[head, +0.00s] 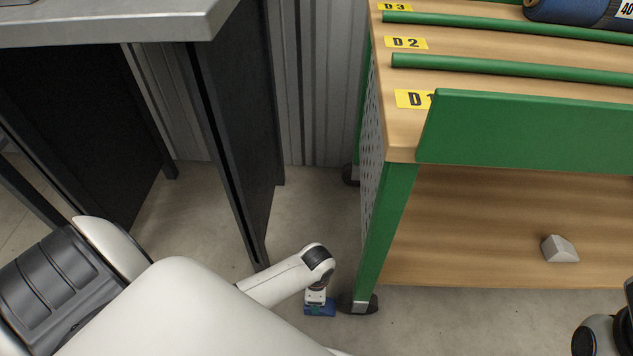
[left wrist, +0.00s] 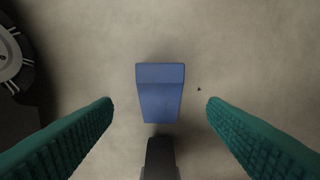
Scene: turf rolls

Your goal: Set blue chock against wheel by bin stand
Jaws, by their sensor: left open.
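The blue chock (head: 321,310) lies on the concrete floor beside the front left wheel (head: 358,304) of the green-framed rack, with a gap between them. In the left wrist view the chock (left wrist: 160,95) sits between my left gripper's two open green-padded fingers (left wrist: 160,108), touching neither. In the head view my left gripper (head: 319,298) points down over the chock and partly hides it. A round grey and black wheel part (left wrist: 12,58) shows at the left edge of the wrist view. Part of my right arm shows at the lower right of the head view; its gripper is out of frame.
The green and wooden rack (head: 480,128) stands to the right, with a grey wedge (head: 560,249) on its lower shelf and a rear wheel (head: 350,174). A grey-topped stand with dark panels (head: 235,125) is at left. Bare floor (head: 305,215) lies between them.

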